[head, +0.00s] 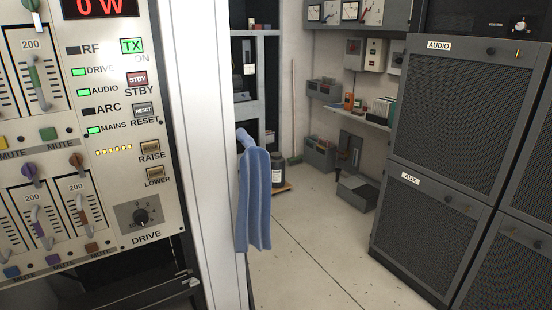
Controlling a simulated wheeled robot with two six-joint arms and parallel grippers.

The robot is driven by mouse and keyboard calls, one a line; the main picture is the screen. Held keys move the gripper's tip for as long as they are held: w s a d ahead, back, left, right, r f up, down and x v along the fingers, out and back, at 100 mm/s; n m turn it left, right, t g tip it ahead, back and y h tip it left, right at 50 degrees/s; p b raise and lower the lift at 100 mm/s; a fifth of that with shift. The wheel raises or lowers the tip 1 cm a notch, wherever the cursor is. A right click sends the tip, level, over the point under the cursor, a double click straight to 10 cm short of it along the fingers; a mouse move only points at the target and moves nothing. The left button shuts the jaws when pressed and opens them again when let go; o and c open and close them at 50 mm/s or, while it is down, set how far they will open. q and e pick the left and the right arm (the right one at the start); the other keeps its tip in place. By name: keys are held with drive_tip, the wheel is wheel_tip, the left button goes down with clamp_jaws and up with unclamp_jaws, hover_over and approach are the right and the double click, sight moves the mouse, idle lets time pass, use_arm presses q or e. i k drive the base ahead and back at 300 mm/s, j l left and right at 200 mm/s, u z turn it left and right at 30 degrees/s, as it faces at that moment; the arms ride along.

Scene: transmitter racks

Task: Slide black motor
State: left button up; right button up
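No thing that I can surely name a black motor shows. A dark, rounded canister-like object (279,170) with a pale label stands on the floor at the back, partly hidden by a blue towel (256,200). I cannot tell whether it is a motor. Neither of my grippers is in view.
The panel also has slide faders, coloured mute buttons and lit green indicators. A white cabinet edge (200,150) stands beside it. Dark mesh-fronted AUDIO (440,110) and AUX (425,225) cabinets stand at right. The pale floor (320,230) between is clear.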

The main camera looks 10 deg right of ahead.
sight(278, 184)
drive_tip(key=i+l+z, duration=0.25)
drive_tip(key=z, duration=0.15)
drive_tip(key=i+l+z, duration=0.55)
drive_tip(key=z, duration=0.2)
drive_tip(key=i+z, duration=0.35)
drive_tip(key=i+l+u, duration=0.2)
drive_tip(key=i, duration=0.3)
drive_tip(key=i+l+u, duration=0.15)
drive_tip(key=i, duration=0.4)
drive_tip(key=i+j+u, duration=0.3)
drive_tip(key=i+u, duration=0.2)
drive_tip(key=i+j+u, duration=0.1)
drive_tip(key=i+u, duration=0.4)
drive_tip(key=i+l+u, duration=0.1)
drive_tip(key=i+u, duration=0.35)
drive_tip(key=i+j+z, duration=0.2)
drive_tip(key=i+z, duration=0.15)
drive_tip(key=i, duration=0.2)
drive_tip(key=i+j+z, duration=0.3)
drive_tip(key=i, duration=0.25)
drive_tip(key=i+j+z, duration=0.35)
drive_tip(key=i+j, duration=0.1)
drive_tip(key=j, duration=0.05)
